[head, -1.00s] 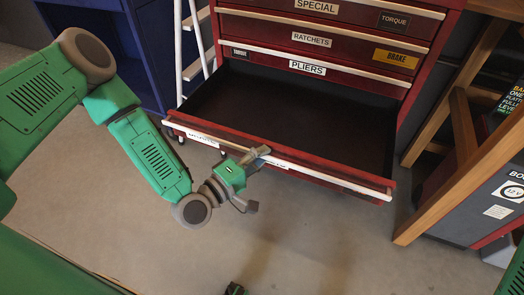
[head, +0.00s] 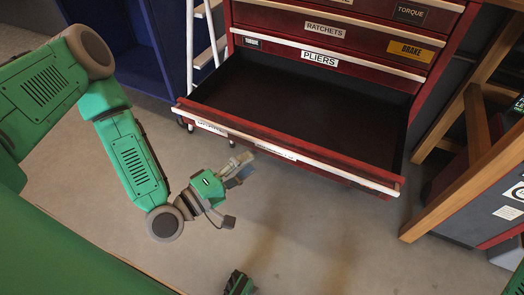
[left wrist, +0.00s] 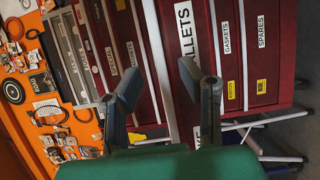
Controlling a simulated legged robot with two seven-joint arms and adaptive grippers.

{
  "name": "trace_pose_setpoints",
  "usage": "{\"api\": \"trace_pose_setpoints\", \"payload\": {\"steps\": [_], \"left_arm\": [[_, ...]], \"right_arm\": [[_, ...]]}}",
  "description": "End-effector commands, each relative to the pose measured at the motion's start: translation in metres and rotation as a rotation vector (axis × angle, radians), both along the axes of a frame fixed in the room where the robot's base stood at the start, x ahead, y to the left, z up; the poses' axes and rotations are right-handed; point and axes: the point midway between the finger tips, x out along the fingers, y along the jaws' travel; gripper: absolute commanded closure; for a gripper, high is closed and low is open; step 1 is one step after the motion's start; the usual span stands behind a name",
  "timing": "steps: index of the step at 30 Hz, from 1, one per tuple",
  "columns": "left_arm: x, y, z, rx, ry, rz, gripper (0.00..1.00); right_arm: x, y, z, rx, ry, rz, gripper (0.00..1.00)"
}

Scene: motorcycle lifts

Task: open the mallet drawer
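The mallet drawer (head: 300,146) is the open lowest visible drawer of the red cabinet in the head view. It is pulled far out and its dark inside (head: 310,105) looks empty. Its pale front edge carries white labels too small to read there. In the left wrist view a large label (left wrist: 187,40) ending in "LLETS" shows on the front. My left gripper (head: 242,162) is just in front of the drawer front, its fingers apart and nothing between them; it also shows in the left wrist view (left wrist: 163,95). A small green and black part (head: 238,284), perhaps my right gripper, shows without clear fingers.
The pliers drawer (head: 325,62) and the ratchets drawer (head: 330,33) above are closed. A wooden-framed bench (head: 465,175) stands close on the right. A white ladder (head: 191,70) and a blue cabinet (head: 145,60) are at the left. The floor in front is clear.

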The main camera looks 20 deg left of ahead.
Motion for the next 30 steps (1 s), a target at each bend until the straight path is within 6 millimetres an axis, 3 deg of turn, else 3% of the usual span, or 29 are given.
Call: {"api": "trace_pose_setpoints", "payload": {"steps": [7, 24, 27, 30], "left_arm": [[-0.029, 0.012, -0.001, 0.001, 0.003, -0.001, 0.66], [-0.032, 0.013, -0.001, 0.002, 0.001, -0.001, 0.66], [-0.033, 0.007, -0.003, 0.035, 0.021, -0.026, 0.66], [-0.042, -0.016, -0.015, 0.179, 0.104, -0.125, 0.66]], "right_arm": [[0.0, 0.0, 0.0, 0.0, 0.0, 0.0, 0.6], [0.002, 0.0, 0.0, -0.001, 0.002, 0.0, 0.6], [0.001, 0.0, 0.002, -0.001, 0.002, 0.0, 0.6], [0.001, 0.0, 0.012, -0.001, 0.003, 0.0, 0.6]]}}
